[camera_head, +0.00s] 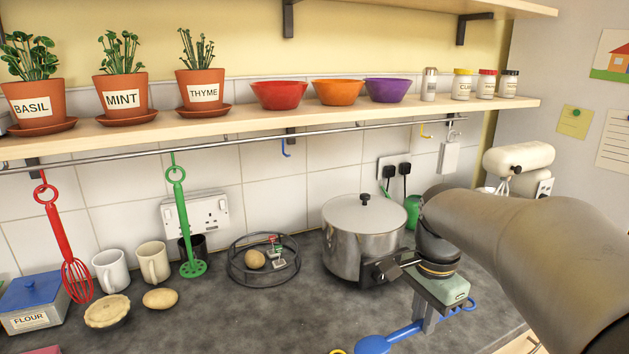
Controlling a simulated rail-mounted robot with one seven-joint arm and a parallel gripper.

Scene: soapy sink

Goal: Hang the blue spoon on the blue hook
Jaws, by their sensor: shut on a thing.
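The blue spoon (402,334) is at the bottom right of the picture, above the worktop. Its head is at the lower left and its looped handle end is at the right. My gripper (425,324) points down and is shut on the spoon's handle. The fingers hide a small part of the handle, and the lower edge of the spoon's head is at the picture's bottom. The blue hook (286,150) hangs empty from the metal rail (235,142) under the shelf, well up and to the left of my gripper.
A lidded steel pot (362,240) stands just left of my gripper. A wire basket (240,274) is beside it. A red whisk (62,245) and a green masher (181,222) hang left along the rail. Potted herbs and bowls line the shelf (330,113).

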